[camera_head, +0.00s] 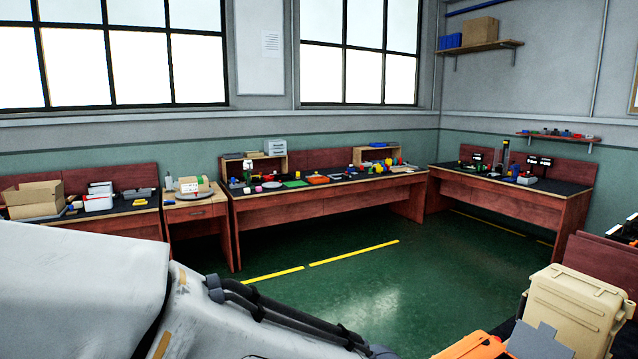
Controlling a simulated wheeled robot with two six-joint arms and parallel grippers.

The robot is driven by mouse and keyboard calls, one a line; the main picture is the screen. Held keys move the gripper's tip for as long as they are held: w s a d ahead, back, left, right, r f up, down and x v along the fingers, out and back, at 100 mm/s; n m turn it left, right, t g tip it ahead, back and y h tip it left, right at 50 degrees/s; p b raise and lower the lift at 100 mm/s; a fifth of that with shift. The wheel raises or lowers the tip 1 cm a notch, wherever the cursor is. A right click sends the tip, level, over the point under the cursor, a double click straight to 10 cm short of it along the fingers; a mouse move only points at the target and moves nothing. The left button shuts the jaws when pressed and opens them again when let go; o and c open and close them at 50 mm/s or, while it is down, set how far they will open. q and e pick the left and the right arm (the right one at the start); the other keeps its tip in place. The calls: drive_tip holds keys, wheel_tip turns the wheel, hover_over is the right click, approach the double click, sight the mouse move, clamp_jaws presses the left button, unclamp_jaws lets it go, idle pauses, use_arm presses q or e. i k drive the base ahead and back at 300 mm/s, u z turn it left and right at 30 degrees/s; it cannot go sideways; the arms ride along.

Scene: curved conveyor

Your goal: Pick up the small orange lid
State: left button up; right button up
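A small flat orange piece (317,179) lies on the long bench against the far wall, too small to tell whether it is the lid. A larger orange object (474,347) is cut off by the bottom edge, next to a beige case. I cannot tell whether it is a lid. Neither my left nor my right gripper shows in this view.
A large white-grey body with black hoses (90,285) blocks the lower left. The beige case (578,305) and a grey flat piece (540,342) are at lower right. The long wooden bench (290,206) holds many small parts. Green floor (370,285) is clear between.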

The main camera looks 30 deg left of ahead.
sight(319, 180)
drive_tip(key=u, duration=1.3)
drive_tip(key=i, duration=4.85)
drive_tip(key=z, duration=1)
drive_tip(key=i, duration=3.5)
drive_tip(key=u, duration=0.7)
